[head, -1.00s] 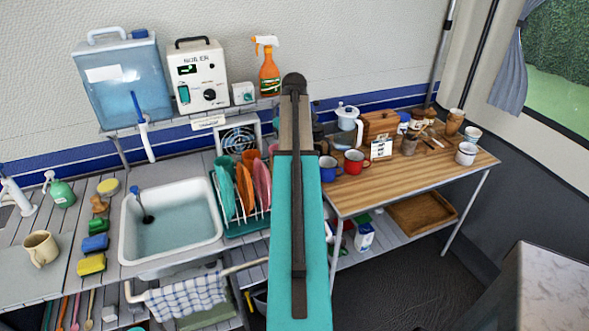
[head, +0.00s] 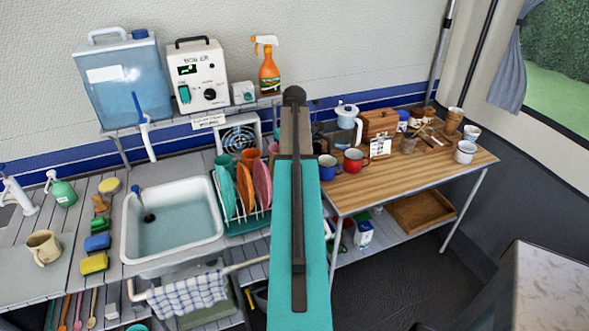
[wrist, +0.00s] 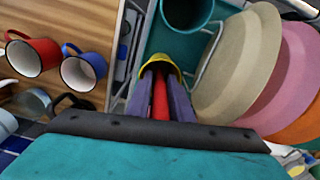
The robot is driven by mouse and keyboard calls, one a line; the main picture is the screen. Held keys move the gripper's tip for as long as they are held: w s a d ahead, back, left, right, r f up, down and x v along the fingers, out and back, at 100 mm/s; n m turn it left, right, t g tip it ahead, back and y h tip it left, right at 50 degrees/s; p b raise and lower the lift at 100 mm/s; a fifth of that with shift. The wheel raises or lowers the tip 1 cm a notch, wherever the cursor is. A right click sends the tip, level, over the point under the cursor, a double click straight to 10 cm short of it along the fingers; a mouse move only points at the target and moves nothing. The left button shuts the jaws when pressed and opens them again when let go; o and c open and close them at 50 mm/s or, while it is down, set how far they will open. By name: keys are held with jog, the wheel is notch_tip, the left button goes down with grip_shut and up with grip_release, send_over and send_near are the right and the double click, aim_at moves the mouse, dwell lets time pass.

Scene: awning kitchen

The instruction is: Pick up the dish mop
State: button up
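A tool with a blue handle and a dark head (head: 143,203) leans in the water at the left side of the white sink (head: 217,235). I cannot tell for sure that it is the dish mop. Thin coloured handles (head: 77,310) also show below the counter at bottom left, their ends cut off. In the head view my own arm hides my gripper. In the wrist view my gripper (wrist: 160,85) points down between the table and the dish rack. Its purple-grey fingers show with something red and yellow between or beyond them, so its opening is unclear.
The dish rack with plates (head: 245,190) stands right of the sink. Red (head: 354,161) and blue (head: 328,167) mugs stand on the wooden table (head: 400,178). Sponges (head: 95,263) and a beige mug (head: 44,246) lie left of the sink. A checked towel (head: 187,296) hangs in front.

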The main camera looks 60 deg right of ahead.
grip_shut()
jog(key=shift+r, duration=0.15)
notch_tip(320, 180, up, 9)
jog(key=shift+r+b, duration=0.1)
jog(key=shift+b, duration=1.1)
jog(key=shift+r, duration=0.3)
